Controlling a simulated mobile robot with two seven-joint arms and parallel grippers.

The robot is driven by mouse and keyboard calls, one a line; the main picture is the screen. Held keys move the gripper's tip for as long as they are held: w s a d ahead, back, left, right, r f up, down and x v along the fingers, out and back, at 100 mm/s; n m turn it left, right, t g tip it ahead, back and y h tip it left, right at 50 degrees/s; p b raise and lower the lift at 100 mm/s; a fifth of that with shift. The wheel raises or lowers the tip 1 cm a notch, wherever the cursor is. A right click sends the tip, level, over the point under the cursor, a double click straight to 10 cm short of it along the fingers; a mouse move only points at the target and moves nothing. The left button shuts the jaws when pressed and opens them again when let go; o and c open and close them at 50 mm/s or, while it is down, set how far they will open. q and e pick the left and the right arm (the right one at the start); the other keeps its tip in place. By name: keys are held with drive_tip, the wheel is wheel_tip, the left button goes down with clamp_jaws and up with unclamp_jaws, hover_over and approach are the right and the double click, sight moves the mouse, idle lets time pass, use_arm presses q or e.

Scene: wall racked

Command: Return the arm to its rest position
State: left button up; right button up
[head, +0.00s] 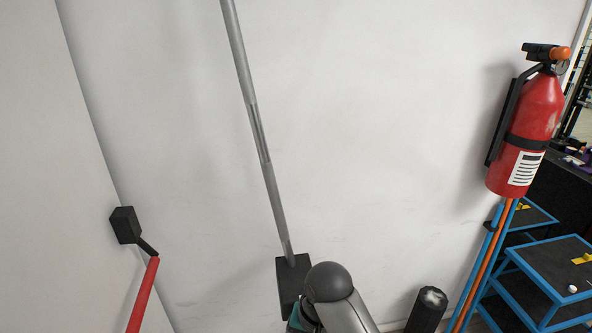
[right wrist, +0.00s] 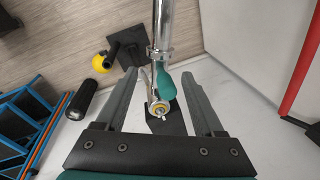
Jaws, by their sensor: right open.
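My right gripper (right wrist: 160,68) is open in the right wrist view, its two grey fingers spread wide. A shiny metal pole (right wrist: 163,28) with a teal lever (right wrist: 172,86) and a yellow-ringed end shows between the fingers, against a black wall bracket (right wrist: 172,122). Both fingers look clear of it; the depth between them is hard to judge. In the head view my arm (head: 332,284) rises at the bottom centre, in front of the black bracket (head: 287,285) and the long grey pole (head: 258,130). The right gripper is hidden there. My left gripper is not in view.
A red fire extinguisher (head: 530,135) hangs on the right of the wall, above a blue-framed shelf cart (head: 545,270). A black cylinder (head: 427,310) stands at lower right. A red-handled tool (head: 143,295) with a black head is at lower left.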

drive_tip(key=s+d+r+n+t+h, duration=0.1)
drive_tip(key=s+d+r+n+t, duration=0.2)
drive_tip(key=s+d, duration=1.25)
drive_tip(key=s+a+f+n+g+b, duration=0.2)
drive_tip(key=f+b, duration=0.9)
drive_tip(key=f, duration=2.4)
drive_tip(key=s+d+f+b, duration=0.1)
drive_tip(key=s+f+b, duration=0.4)
drive_tip(key=s+f, duration=0.3)
drive_tip(key=s+d+f+b, duration=0.2)
drive_tip(key=s+f+b, duration=0.3)
drive_tip(key=f, duration=1)
drive_tip(key=s, duration=0.3)
drive_tip(key=shift+s+d+f+g+h, duration=0.15)
drive_tip(key=shift+s+d+g+h, duration=0.15)
drive_tip(key=shift+s+g, duration=0.1)
